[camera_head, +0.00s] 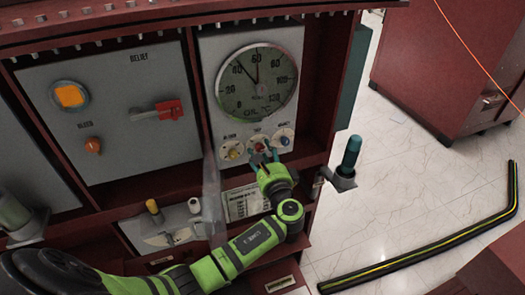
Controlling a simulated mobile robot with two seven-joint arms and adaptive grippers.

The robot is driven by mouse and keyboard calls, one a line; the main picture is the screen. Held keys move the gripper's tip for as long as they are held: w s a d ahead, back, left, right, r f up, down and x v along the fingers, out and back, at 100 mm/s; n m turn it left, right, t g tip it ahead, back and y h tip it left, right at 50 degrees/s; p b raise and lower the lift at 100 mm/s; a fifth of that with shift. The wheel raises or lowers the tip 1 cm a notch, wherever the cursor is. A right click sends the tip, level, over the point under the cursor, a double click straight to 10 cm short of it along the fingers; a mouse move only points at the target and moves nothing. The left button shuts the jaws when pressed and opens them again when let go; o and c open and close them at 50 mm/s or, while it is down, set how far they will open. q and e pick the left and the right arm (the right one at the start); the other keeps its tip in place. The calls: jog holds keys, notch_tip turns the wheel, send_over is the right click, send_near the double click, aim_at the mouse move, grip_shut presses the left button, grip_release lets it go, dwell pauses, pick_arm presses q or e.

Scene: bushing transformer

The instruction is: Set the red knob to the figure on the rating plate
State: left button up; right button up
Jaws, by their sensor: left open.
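The red knob (259,146) is the middle one of three small knobs under the round dial gauge. Its setting is too small to read. My left gripper (265,155) is open, with its fingertips at the lower edge of the red knob; I cannot tell whether they touch it. The rating plate (240,203) is a pale printed label below the knobs. My left arm hides part of it, and its figures are too small to read. My right gripper is not in view.
A yellow knob (234,154) and a blue knob (284,141) flank the red one closely. The gauge (257,82) is above. A red lever (168,110) and an orange knob (93,145) are on the left panel. A teal-topped post (351,152) stands right of the cabinet.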

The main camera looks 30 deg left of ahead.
pick_arm(q)
grip_shut()
jog(key=shift+f+n+b, duration=0.2)
jog(key=shift+n+b, duration=0.2)
jog(key=shift+b, duration=0.4)
jog(key=n+b, duration=1.1)
jog(key=b, duration=0.6)
jog(key=shift+d+n+y, duration=0.1)
jog(key=shift+n+y, duration=0.2)
jog(key=shift+y, duration=0.1)
jog(key=shift+r+n+b, duration=0.15)
jog(key=shift+n+b, duration=0.55)
jog(key=shift+b, duration=0.1)
jog(key=shift+r, duration=0.1)
grip_release()
